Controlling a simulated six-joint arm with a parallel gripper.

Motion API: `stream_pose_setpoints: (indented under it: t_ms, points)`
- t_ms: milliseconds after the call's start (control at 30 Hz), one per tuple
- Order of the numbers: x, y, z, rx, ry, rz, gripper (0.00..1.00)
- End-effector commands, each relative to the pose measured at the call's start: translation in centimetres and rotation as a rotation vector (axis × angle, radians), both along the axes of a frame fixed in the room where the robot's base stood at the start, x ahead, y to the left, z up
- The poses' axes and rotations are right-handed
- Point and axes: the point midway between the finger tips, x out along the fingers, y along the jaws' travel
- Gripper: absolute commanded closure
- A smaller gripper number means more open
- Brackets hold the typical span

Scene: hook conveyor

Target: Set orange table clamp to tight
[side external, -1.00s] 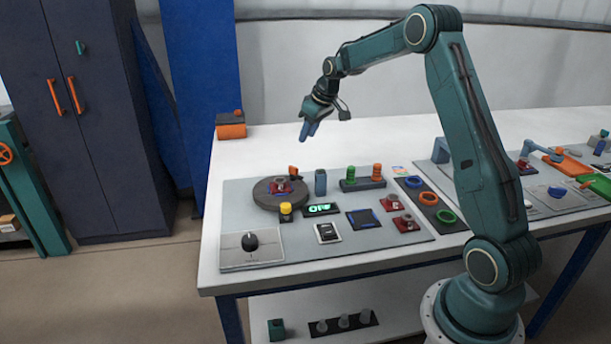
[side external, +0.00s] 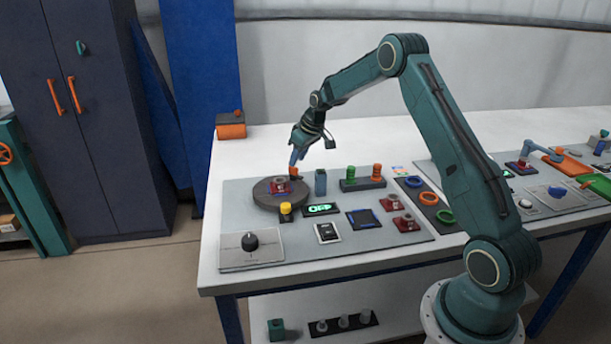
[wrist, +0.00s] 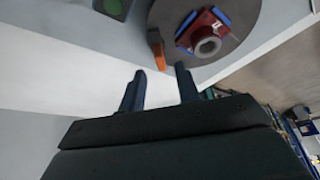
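The small orange clamp (side external: 294,172) stands at the back edge of the dark round turntable (side external: 262,196). In the wrist view the clamp (wrist: 157,49) shows as an orange lever beside the rim of the turntable (wrist: 237,13). My gripper (side external: 294,162) points down just above the clamp in the side view. In the wrist view my gripper (wrist: 159,72) has its two blue fingers spread apart with nothing between them. The clamp lies just past the fingertips, roughly in line with the gap. I cannot tell whether anything touches. A red part with a grey ring (side external: 281,185) sits on the turntable.
A blue-grey upright block (side external: 321,183) stands close right of the turntable. An orange box (side external: 231,130) sits at the back left. The white table behind the turntable is clear.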

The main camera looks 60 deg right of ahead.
Motion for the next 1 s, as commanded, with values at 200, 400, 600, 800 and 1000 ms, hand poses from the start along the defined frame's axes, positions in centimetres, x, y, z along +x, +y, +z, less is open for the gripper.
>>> stream_pose_setpoints:
  t_ms: [200, 400, 600, 800, 1000]
  points:
    - [1.0, 0.0, -2.5, 0.001, 0.001, 0.001, 0.67]
    - [1.5, 0.1, -3.6, 0.001, 0.001, 0.001, 0.67]
    - [1.5, 0.1, -3.7, 0.001, 0.001, 0.001, 0.67]
    - [1.5, 0.0, -3.7, 0.001, 0.001, 0.001, 0.81]
    - [1.5, 0.0, -3.7, 0.001, 0.001, 0.001, 1.0]
